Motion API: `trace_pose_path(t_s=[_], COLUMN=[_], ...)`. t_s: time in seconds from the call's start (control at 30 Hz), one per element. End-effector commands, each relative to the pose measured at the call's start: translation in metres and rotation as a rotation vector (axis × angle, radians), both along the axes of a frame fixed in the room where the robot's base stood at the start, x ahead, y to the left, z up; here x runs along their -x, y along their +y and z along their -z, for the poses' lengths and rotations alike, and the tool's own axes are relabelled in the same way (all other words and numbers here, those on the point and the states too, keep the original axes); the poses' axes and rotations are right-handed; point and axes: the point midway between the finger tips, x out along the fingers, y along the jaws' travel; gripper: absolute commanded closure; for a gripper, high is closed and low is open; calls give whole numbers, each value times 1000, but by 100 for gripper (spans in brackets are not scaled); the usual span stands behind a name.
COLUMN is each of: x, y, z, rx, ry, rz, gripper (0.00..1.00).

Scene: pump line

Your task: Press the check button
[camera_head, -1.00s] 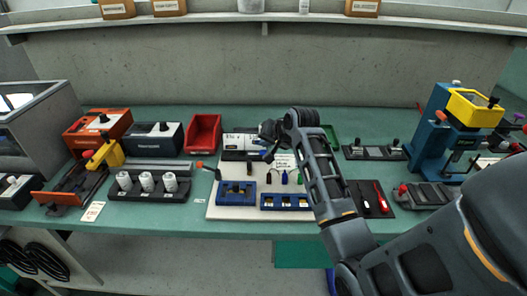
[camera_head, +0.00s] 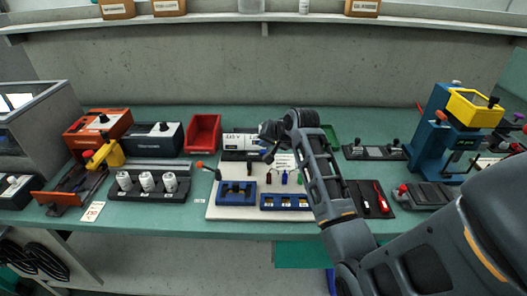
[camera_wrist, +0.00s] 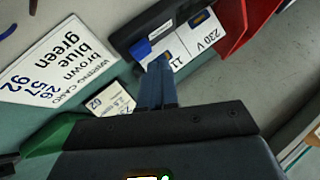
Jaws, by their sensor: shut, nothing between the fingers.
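My gripper (camera_head: 268,157) is shut and empty over the middle of the bench. In the wrist view its blue fingers (camera_wrist: 158,66) point at the lower edge of a dark unit (camera_wrist: 125,32) with white panels marked "230 V" and "11", the rest covered. A small blue part (camera_wrist: 141,48) sits at that unit's edge, just left of the fingertips. In the head view this dark unit with white panels (camera_head: 236,142) stands behind the gripper. I cannot make out which part is the check button, or whether the fingers touch anything.
A white wiring card (camera_wrist: 58,65) lies left of the fingers in the wrist view. A red bin (camera_head: 203,133) stands left of the dark unit. Blue fixtures (camera_head: 237,201) and upright coloured pieces (camera_head: 284,178) stand in front. A blue press (camera_head: 430,130) stands at the right.

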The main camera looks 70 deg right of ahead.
Motion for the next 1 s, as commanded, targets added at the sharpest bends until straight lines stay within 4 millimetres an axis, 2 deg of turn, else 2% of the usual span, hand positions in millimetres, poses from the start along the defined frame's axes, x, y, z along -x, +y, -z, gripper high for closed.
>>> trace_pose_path(t_s=[0.2, 1.0], x=[0, 0], y=[0, 0], z=[7, 11], rx=[-1, -1], ry=[0, 0], rz=[-1, -1], gripper=[100, 100])
